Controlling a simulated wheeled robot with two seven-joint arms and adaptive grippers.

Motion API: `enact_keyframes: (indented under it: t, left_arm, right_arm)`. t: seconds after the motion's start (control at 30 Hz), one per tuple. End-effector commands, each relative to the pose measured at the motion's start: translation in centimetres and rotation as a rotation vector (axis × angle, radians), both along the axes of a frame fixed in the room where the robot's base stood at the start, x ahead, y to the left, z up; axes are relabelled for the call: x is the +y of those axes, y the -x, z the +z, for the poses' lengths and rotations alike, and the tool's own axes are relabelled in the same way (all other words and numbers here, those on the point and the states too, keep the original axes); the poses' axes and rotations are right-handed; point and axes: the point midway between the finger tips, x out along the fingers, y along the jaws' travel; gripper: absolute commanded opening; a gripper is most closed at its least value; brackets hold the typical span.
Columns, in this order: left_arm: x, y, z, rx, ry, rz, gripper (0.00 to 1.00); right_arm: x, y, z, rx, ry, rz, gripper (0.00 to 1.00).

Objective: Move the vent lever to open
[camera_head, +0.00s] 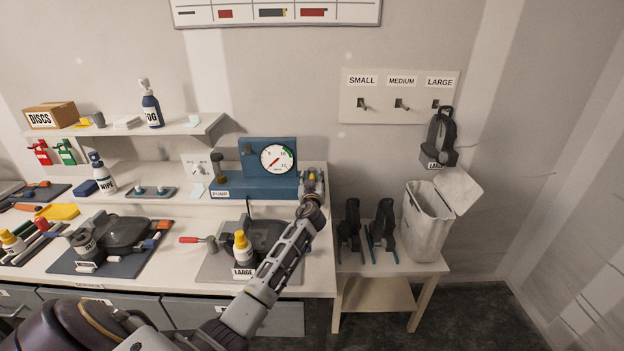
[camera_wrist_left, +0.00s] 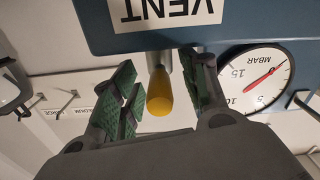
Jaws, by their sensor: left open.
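The vent lever (camera_wrist_left: 159,95) has a yellow rounded grip on a grey stem. In the left wrist view it hangs from the blue pump housing (camera_wrist_left: 120,38), under the VENT label (camera_wrist_left: 168,10) that shows upside down. My left gripper (camera_wrist_left: 162,82) is open, with a green-padded finger on each side of the lever and gaps visible beside it. In the head view my left gripper (camera_head: 312,184) is at the right end of the blue pump (camera_head: 252,188) and hides the lever there. My right gripper is not in view.
The gauge (camera_head: 277,158) stands on the pump; its dial (camera_wrist_left: 255,80) is close to one finger in the wrist view. A LARGE-labelled bottle (camera_head: 242,250) stands near my left arm. A bin (camera_head: 428,218) and two black tools are on the right side table.

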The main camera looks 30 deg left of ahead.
Motion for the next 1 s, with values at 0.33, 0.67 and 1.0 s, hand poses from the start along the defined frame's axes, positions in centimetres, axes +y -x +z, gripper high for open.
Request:
enact_keyframes:
  t: [0.33,0.67,1.0]
  left_arm:
    - [0.0,0.01,0.0,0.0,0.0,0.0,0.24]
    - [0.0,0.03,-0.01,0.0,0.0,0.0,0.0]
    - [-0.02,0.01,-0.08,0.0,0.001,0.006,0.0]
  right_arm:
    - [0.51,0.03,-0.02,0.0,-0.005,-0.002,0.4]
    - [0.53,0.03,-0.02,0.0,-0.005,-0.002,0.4]
    - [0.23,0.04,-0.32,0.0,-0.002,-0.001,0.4]
